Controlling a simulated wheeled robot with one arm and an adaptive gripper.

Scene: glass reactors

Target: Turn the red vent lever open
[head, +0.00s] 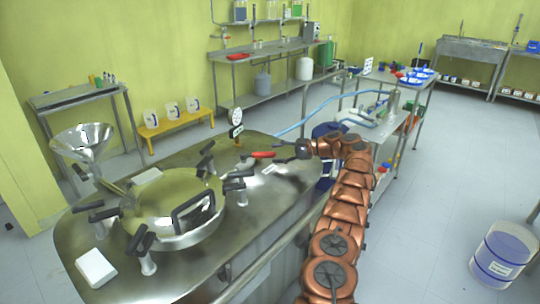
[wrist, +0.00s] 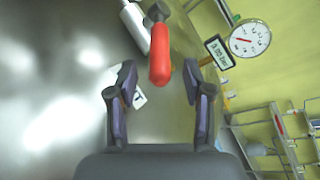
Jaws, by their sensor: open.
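The red vent lever (head: 263,155) is above the steel reactor top (head: 115,264), near its far right end, and points toward my gripper. In the wrist view the red handle (wrist: 160,58) reaches down from the top, with its rounded end between the fingertips. My gripper (head: 281,149) is at the right of the lever. Its dark fingers are open (wrist: 157,82), one on each side of the handle, with a gap on both sides. I see no contact.
A round gauge (head: 236,116) with a small sign (wrist: 219,52) stands just behind the lever. The round reactor lid (head: 165,197) with black clamp handles and a steel funnel (head: 82,138) are farther left. A rail (head: 270,252) runs along the reactor's near edge.

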